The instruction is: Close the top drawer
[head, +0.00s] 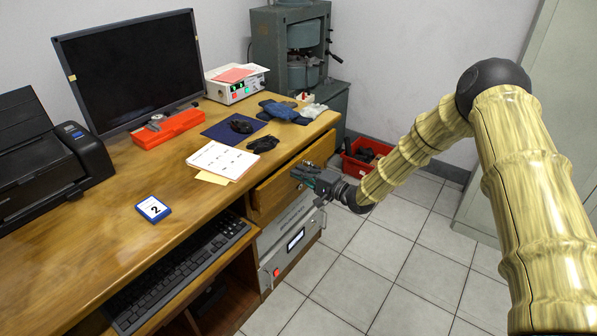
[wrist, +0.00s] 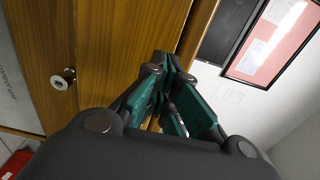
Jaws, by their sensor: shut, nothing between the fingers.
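The top drawer (head: 279,192) is a wooden drawer under the right end of the desk. In the head view its front seems to stand a little out from the desk edge; how far is hard to tell. In the wrist view the drawer front (wrist: 125,45) fills the upper left, with a round metal knob (wrist: 63,78) at left. My gripper (head: 304,171) is at the drawer front, toward its right part, and also shows in the wrist view (wrist: 168,70). Its green-padded fingers are shut and empty. I cannot tell whether the fingertips touch the wood.
A grey instrument (head: 293,240) with a display sits below the drawer. The desk (head: 110,225) holds a monitor, printer, papers and tools. A red crate (head: 352,165) stands on the floor behind my gripper. The tiled floor (head: 400,262) in front is clear.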

